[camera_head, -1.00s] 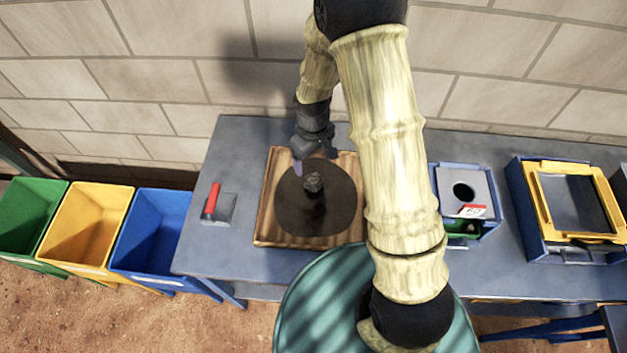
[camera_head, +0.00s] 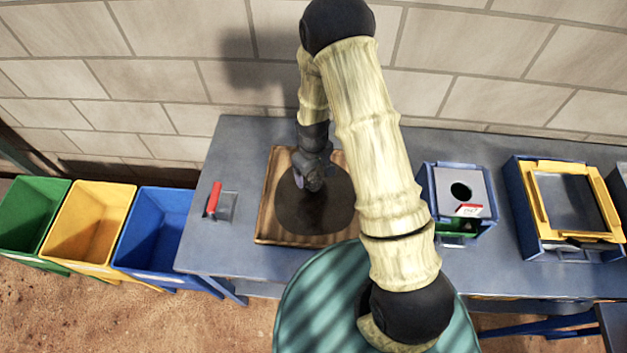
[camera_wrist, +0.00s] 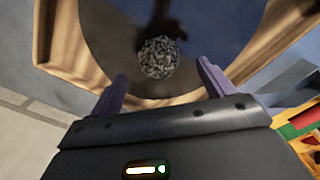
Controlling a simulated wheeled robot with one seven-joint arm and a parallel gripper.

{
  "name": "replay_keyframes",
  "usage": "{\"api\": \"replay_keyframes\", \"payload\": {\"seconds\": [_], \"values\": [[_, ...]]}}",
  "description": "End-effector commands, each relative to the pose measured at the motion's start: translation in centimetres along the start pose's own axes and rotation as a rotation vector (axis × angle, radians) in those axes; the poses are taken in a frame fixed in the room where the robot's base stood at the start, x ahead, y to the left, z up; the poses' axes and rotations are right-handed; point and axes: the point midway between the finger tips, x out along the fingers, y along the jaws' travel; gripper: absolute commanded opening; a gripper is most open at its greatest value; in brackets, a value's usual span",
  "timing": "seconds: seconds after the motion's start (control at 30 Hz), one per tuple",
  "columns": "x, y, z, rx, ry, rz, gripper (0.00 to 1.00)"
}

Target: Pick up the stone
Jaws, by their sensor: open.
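The stone (camera_wrist: 159,58) is a rough, speckled grey lump on a dark round pad in the wrist view. It lies just beyond the gap between the fingertips, roughly centred. My gripper (camera_wrist: 162,82) is open, with its two purple fingers apart and nothing between them. In the head view my gripper (camera_head: 314,182) is over the dark pad (camera_head: 318,217) and hides the stone. The pad lies on a wooden tray (camera_head: 268,225) on the table.
A red-handled tool (camera_head: 215,199) lies left of the tray. A blue-grey box (camera_head: 475,184) with a round hole and a yellow-framed box (camera_head: 535,207) stand to the right. Green, yellow and blue bins (camera_head: 150,232) stand left of the table. A wall is behind.

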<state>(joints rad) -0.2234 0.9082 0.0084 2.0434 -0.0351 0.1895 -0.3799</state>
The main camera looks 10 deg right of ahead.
Motion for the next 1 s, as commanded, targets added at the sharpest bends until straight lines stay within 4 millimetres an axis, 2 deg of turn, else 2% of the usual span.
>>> {"api": "replay_keyframes", "payload": {"seconds": [0.43, 1.0], "values": [[4.3, 0.0, 0.3, 0.001, -0.001, -0.001, 0.81], [4.5, 0.0, 0.2, 0.001, 0.000, 0.000, 0.81]]}}
